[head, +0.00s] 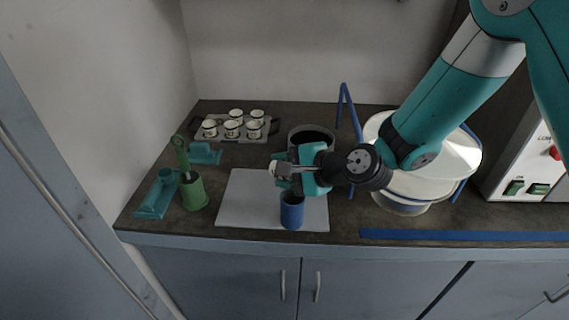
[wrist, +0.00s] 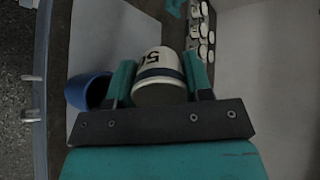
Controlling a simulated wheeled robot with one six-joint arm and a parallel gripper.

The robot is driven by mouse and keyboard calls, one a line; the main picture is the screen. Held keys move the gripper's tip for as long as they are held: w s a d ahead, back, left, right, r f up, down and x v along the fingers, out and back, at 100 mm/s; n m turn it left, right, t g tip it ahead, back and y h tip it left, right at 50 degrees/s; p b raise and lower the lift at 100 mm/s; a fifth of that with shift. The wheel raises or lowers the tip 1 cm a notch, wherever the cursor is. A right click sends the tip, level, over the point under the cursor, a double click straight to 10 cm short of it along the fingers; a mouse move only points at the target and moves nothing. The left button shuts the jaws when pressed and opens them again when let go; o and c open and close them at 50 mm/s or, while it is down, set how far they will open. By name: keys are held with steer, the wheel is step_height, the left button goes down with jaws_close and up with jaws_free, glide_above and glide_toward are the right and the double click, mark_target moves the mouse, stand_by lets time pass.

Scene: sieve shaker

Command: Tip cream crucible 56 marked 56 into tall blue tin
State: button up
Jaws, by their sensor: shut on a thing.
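My gripper (wrist: 160,85) is shut on a cream crucible (wrist: 160,66) with a dark band and black digits, of which a 5 and part of another digit show. In the head view the gripper (head: 283,171) holds the crucible (head: 274,169) in the air above the white board, and the crucible looks tilted. The tall blue tin (head: 292,212) stands upright on the front part of the board, below the gripper. In the wrist view the tin (wrist: 88,92) is left of the crucible, apart from it. The crucible's contents are hidden.
A tray (head: 203,137) with several cream crucibles stands at the back left. A dark round pot (head: 311,135) is behind the gripper. A green holder (head: 194,193) and teal tools (head: 157,195) are at left. The white board (head: 240,205) is bare at left.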

steer(key=shift+a+r+g+h+p, duration=0.1)
steer(key=shift+r+g+h+p, duration=0.4)
steer(key=shift+p, duration=1.65)
steer(key=shift+r+g+h+p, duration=0.15)
steer(key=shift+h+p, duration=0.55)
steer(key=shift+p, duration=1.4)
steer(key=shift+f+g+h+p, duration=0.1)
steer(key=shift+g+h+p, duration=0.25)
steer(key=shift+p, duration=0.7)
steer(key=shift+f+h+p, duration=0.1)
steer(key=shift+h+p, duration=0.15)
steer(key=shift+p, duration=0.35)
steer(key=shift+f, duration=0.2)
steer(key=r+h+p, duration=0.1)
steer(key=p, duration=0.2)
steer(key=shift+g, duration=0.4)
steer(key=g+h+p, duration=0.1)
steer(key=h+p, duration=0.1)
steer(key=shift+p, duration=0.35)
steer(key=shift+f+g+h, duration=0.3)
steer(key=shift+g+h, duration=0.1)
steer(key=shift+h, duration=0.2)
